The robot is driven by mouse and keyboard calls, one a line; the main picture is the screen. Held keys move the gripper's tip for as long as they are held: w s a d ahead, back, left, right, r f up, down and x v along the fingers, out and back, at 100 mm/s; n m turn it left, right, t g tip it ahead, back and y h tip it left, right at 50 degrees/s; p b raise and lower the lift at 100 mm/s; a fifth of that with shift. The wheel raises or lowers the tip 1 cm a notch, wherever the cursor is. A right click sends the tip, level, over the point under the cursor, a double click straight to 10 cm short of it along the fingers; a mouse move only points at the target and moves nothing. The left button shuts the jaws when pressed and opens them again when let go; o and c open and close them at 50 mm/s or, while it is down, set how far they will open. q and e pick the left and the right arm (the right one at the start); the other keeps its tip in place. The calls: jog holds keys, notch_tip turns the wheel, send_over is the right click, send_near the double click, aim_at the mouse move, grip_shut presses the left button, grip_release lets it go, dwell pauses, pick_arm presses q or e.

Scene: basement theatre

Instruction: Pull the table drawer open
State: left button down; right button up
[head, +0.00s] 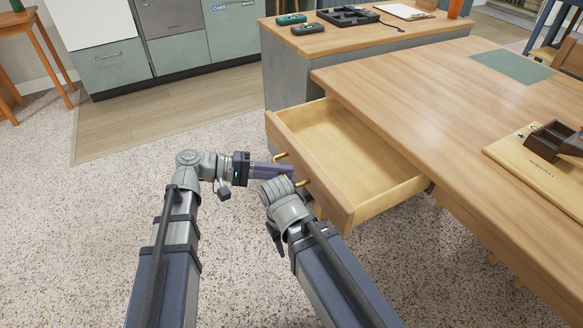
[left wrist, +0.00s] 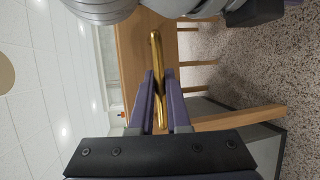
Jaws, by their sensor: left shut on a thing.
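The table drawer (head: 338,185) stands pulled out from the wooden table (head: 440,110), and its pale inside is bare. Its gold handle (head: 302,183) is on the front panel. My left gripper (head: 280,168) reaches the panel from the left and is shut on the handle. In the left wrist view the gold bar (left wrist: 156,60) runs between the purple fingers (left wrist: 160,105). My right arm's wrist lies just in front of the drawer and covers part of the handle in the head view.
A wooden board (head: 535,165) with a dark brown box (head: 555,140) lies on the table. A green mat (head: 511,67) lies farther back. A counter (head: 350,42) with small items stands behind. The speckled floor (head: 80,235) at left is clear.

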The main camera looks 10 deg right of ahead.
pick_arm(q)
jog(key=shift+s+a, duration=0.2)
jog(key=shift+a, duration=0.35)
jog(key=c, duration=0.9)
grip_release()
jog(key=a, duration=0.2)
jog(key=a+r+p, duration=0.1)
jog(key=a, duration=0.4)
jog(key=shift+w+a+r, duration=0.2)
jog(key=shift+a+r, duration=0.05)
jog(key=shift+a, duration=0.05)
